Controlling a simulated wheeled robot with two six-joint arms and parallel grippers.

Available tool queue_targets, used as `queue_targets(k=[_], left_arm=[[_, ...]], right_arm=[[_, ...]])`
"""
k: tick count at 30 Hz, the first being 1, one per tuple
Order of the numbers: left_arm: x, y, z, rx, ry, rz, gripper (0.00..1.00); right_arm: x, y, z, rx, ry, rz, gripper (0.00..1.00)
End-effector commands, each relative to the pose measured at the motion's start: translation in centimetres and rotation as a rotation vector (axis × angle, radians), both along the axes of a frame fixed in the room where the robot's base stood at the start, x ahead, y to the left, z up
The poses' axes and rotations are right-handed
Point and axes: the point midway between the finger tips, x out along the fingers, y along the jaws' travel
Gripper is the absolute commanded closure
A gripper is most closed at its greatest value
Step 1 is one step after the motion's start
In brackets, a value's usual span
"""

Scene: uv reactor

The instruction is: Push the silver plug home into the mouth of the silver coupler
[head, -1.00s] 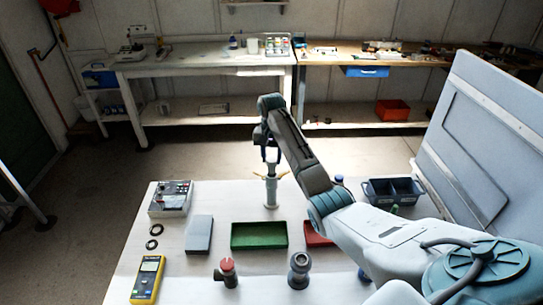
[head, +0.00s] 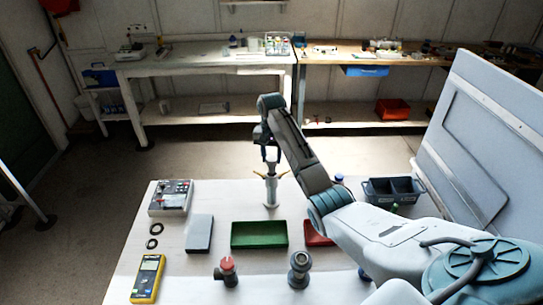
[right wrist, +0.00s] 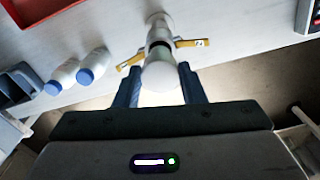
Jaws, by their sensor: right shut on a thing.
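The silver coupler (head: 271,192) stands upright on the table behind the green tray, with yellow lever arms out to both sides at its top. It also shows in the right wrist view (right wrist: 157,22), beyond the plug. My right gripper (head: 271,157) is directly above the coupler and shut on the silver plug (right wrist: 162,78), a pale cylinder between its fingers. The plug is in line with the coupler. A dark band shows between them at the coupler's mouth; how deep the plug sits is hard to tell. My left gripper is not in view.
A green tray (head: 259,246), a red tray (head: 317,240) partly behind my right arm, and a grey block (head: 199,234) lie in front. A red-topped fitting (head: 227,271) and a grey fitting (head: 299,270) stand nearer. Two blue-capped bottles (right wrist: 78,74) are near the coupler.

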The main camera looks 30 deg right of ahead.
Motion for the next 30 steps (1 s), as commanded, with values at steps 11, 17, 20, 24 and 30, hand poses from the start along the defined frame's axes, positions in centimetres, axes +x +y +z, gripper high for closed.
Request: queue_targets(k=[11, 17, 20, 24, 30], left_arm=[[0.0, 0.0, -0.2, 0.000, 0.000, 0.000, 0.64], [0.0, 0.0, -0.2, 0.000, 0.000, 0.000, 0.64], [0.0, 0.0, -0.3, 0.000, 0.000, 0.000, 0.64], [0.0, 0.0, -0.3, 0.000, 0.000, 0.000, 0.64], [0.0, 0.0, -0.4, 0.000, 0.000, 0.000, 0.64]], right_arm=[[0.0, 0.0, -1.0, 0.000, 0.001, 0.000, 0.86], [0.0, 0.0, -1.5, 0.001, 0.001, 0.001, 0.86], [0.0, 0.0, -1.7, 0.000, 0.000, 0.001, 0.86], [0.0, 0.0, -2.1, 0.000, 0.000, 0.000, 0.86], [0.0, 0.0, -2.6, 0.000, 0.001, 0.000, 0.86]])
